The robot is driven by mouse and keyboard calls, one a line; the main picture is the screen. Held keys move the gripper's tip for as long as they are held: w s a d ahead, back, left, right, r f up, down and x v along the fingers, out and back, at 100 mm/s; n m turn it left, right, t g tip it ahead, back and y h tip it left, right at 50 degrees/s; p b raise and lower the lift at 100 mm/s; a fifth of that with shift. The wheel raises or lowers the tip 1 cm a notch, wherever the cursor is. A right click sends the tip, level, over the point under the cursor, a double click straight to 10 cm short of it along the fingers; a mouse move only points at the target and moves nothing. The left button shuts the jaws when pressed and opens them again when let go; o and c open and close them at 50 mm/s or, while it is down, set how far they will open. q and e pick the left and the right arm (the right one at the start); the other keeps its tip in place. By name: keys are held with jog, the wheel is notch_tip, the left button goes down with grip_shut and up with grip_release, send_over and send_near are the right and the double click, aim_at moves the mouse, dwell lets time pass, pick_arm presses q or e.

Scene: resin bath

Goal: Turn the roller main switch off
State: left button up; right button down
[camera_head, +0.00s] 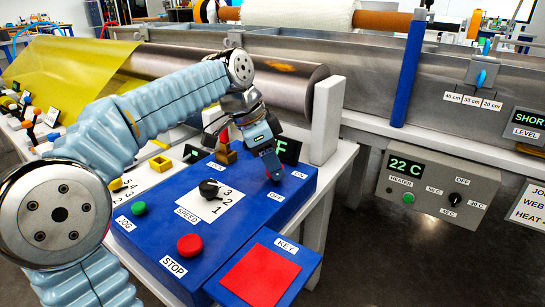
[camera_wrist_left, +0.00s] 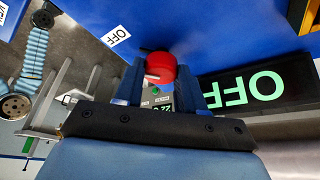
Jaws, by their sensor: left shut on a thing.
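The blue control box (camera_head: 160,235) stands at the front of the roller bench. My left gripper (camera_head: 273,168) reaches down to its far right part, close to the small white labels there. In the left wrist view, my left gripper (camera_wrist_left: 160,84) is shut on a red switch knob (camera_wrist_left: 160,66), one finger on each side. The knob sits against the blue panel, near a white OFF label (camera_wrist_left: 116,36). A dark display (camera_wrist_left: 256,90) beside it reads OFF in green. In the head view the gripper mostly hides the knob and part of the display (camera_head: 290,151).
The box also has a black speed dial (camera_head: 209,188), a green jog button (camera_head: 139,208), a red stop button (camera_head: 190,245) and a red key pad (camera_head: 260,277). A heater box (camera_head: 430,190) reads 22 C. Rollers and a metal bath (camera_head: 400,85) lie behind.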

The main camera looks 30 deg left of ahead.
pick_arm(q)
jog(key=shift+m, duration=0.3)
dwell(0.4)
jog(key=o, duration=1)
jog(key=shift+o, duration=0.2)
jog(key=p+v, duration=0.3)
jog(key=v, duration=1)
jog(key=shift+a+r, duration=0.15)
jog(key=shift+r, duration=0.25)
jog(key=shift+w, duration=0.1)
